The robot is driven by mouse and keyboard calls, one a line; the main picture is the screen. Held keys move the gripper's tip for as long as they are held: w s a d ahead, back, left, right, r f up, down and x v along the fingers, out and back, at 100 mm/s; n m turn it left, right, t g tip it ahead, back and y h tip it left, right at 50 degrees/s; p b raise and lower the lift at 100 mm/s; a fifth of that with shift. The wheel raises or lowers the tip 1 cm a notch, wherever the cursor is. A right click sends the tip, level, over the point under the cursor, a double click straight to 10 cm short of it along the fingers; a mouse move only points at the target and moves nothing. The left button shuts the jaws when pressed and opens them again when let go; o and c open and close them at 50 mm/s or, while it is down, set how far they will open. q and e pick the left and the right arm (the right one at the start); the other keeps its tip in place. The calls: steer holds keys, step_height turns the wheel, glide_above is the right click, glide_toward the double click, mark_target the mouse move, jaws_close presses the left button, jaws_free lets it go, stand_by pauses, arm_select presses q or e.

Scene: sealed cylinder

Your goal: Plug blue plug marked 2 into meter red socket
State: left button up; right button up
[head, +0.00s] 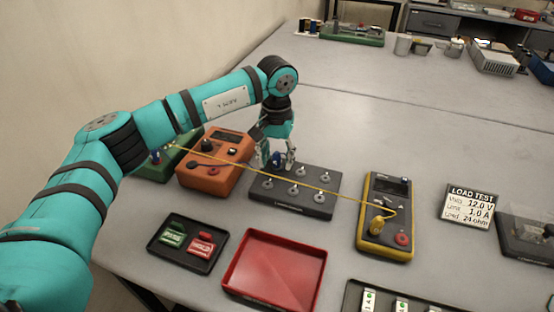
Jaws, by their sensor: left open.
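My left gripper (276,165) points down over the back left of a black block with several metal posts (290,198). Its jaws are open around a small blue plug (277,158), which is partly hidden by the fingers; any mark on it is too small to read. The yellow-framed meter (372,190) lies to the right of the block. Its red socket (402,239) is at its near right and looks empty. My right gripper is out of view.
A thin yellow lead (325,190) runs from the green box (155,170) across the block to the meter. An orange device (215,178) stands left of the block. A red tray (318,270), a black tray (160,245) and a load-test card (470,203) lie around.

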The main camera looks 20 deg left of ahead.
mark_target(277, 152)
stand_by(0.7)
arm_select(q)
jaws_close()
stand_by(0.3)
steer(key=shift+r, duration=0.15)
steer(key=shift+r+p, duration=1.35)
steer(key=shift+r, duration=1.55)
